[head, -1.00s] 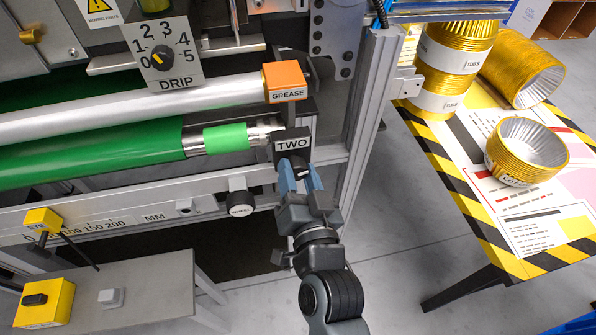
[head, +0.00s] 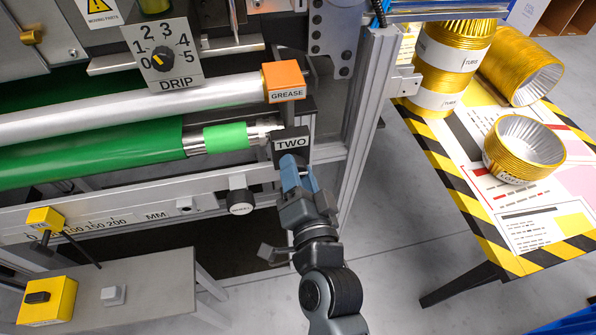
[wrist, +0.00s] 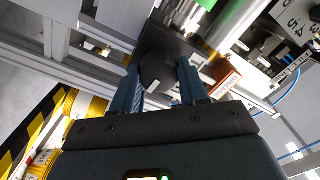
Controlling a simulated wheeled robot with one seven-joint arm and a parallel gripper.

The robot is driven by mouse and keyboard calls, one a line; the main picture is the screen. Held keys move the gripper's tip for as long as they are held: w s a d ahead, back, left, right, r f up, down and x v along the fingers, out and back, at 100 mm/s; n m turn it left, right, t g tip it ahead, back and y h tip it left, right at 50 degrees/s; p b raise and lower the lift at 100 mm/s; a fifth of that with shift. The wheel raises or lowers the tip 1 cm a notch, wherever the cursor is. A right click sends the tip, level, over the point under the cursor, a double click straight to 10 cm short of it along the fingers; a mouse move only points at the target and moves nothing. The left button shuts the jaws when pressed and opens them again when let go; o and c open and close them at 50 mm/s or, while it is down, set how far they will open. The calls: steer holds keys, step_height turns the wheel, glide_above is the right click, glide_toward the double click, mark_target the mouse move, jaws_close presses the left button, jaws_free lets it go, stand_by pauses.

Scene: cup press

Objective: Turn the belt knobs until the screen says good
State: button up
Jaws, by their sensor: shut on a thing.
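My gripper (head: 302,177) is at the black block labelled TWO (head: 291,143), at the right end of the green roller (head: 90,152). Its blue fingers are closed around the dark knob (wrist: 160,72) on that block, one on each side in the wrist view. In the head view the fingers and hand largely hide this knob.
An orange GREASE block (head: 285,81) and a DRIP dial (head: 163,60) are above. A metal post (head: 362,130) stands close on the right. A striped table (head: 465,215) holds gold cup stacks (head: 452,60). A yellow box (head: 45,300) sits on a grey bench (head: 165,290).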

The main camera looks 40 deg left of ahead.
steer(key=o, duration=1.1)
steer(key=shift+c, duration=0.2)
steer(key=b+v, duration=0.3)
steer(key=v, duration=0.5)
steer(key=shift+w, duration=0.1)
